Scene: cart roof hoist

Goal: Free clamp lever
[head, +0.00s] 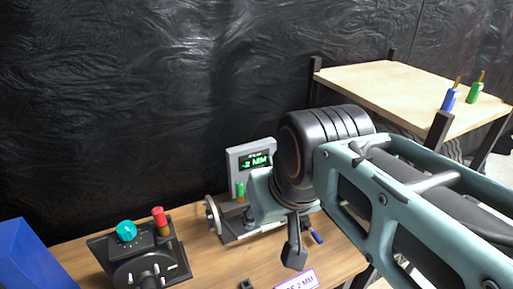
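My arm reaches in from the right. My gripper (295,256) points down over the wooden bench, and I cannot tell whether its fingers are open or shut. Behind it is a grey bench device with a handwheel (212,215) and an upright green handle (240,190). A small blue handle (317,237) shows just right of my gripper; the two overlap closely in view, and I cannot tell if they touch. I cannot tell which handle is the clamp lever. My arm hides much of the device.
A black control box (150,255) with a teal knob (126,230) and red-topped lever (159,220) stands left. A blue box (22,258) is at far left. A wooden table (400,85) at right carries blue and green handled items.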

